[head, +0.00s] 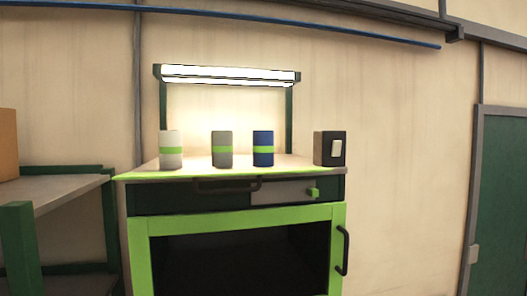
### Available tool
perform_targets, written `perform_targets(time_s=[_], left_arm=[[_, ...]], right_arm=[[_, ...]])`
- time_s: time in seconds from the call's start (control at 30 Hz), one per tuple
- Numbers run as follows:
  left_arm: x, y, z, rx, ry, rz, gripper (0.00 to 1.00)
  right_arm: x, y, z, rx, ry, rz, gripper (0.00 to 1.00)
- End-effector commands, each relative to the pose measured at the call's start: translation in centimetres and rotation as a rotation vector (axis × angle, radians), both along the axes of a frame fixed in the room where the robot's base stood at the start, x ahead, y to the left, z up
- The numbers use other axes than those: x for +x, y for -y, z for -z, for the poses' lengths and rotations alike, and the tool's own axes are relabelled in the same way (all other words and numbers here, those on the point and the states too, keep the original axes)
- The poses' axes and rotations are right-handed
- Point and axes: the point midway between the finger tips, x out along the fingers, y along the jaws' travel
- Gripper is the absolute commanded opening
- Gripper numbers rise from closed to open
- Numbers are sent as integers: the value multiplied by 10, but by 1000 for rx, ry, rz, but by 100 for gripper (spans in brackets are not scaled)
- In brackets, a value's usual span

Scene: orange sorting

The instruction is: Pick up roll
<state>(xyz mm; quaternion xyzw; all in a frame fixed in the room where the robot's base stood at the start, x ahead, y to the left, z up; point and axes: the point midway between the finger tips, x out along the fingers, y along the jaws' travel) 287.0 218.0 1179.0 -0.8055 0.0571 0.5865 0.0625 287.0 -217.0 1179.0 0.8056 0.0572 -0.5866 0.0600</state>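Three upright rolls stand in a row on the workbench top. The left one is a white roll (171,160) with a green band. The middle one is a grey roll (222,160) with a green band. The right one is a blue roll (263,157) with a green band. They stand apart from each other. Neither of my grippers shows in the head view.
The workbench (237,215) has a green frame, a drawer with a dark handle, and a lit lamp (228,75) above. A dark box with a white switch (337,150) stands right of the rolls. A grey shelf (62,189) with a brown box (8,145) is at left. A green door (505,200) is at right.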

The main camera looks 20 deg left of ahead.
Motion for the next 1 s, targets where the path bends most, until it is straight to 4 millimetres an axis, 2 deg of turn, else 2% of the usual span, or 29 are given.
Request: perform_targets(time_s=[0.47,0.57,0.83,1.0], left_arm=[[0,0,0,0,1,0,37],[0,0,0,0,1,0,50],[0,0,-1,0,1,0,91],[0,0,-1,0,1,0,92]], right_arm=[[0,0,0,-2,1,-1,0],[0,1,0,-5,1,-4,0],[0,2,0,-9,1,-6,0],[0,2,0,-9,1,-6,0]])
